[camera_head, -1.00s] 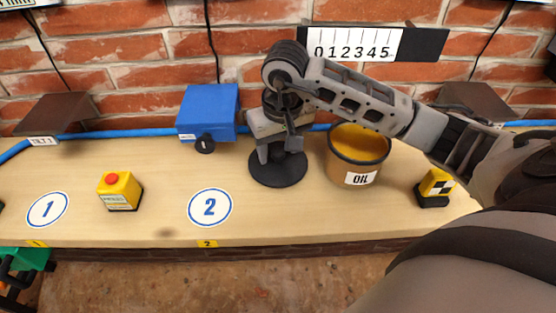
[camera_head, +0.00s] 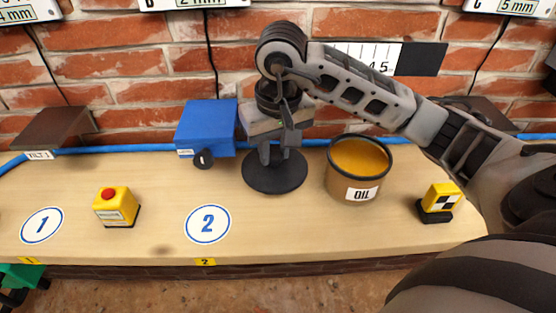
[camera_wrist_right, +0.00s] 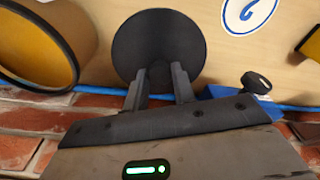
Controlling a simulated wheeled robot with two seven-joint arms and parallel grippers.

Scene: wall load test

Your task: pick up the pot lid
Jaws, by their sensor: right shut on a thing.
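The pot lid is a dark round disc (camera_head: 274,174) in the head view, between the blue box and the oil pot. It also shows in the right wrist view (camera_wrist_right: 158,38), seen face-on beyond the fingers. My right gripper (camera_head: 277,154) points down over the lid's centre, and its fingers are shut on the lid's knob, which they largely hide. The fingers also show in the right wrist view (camera_wrist_right: 159,88). The oil pot (camera_head: 358,168) is open, yellowish inside with a dark rim and an "OIL" label. My left gripper is not in view.
A blue box (camera_head: 207,127) with a dark knob stands just left of my right gripper. A blue hose runs along the brick wall.

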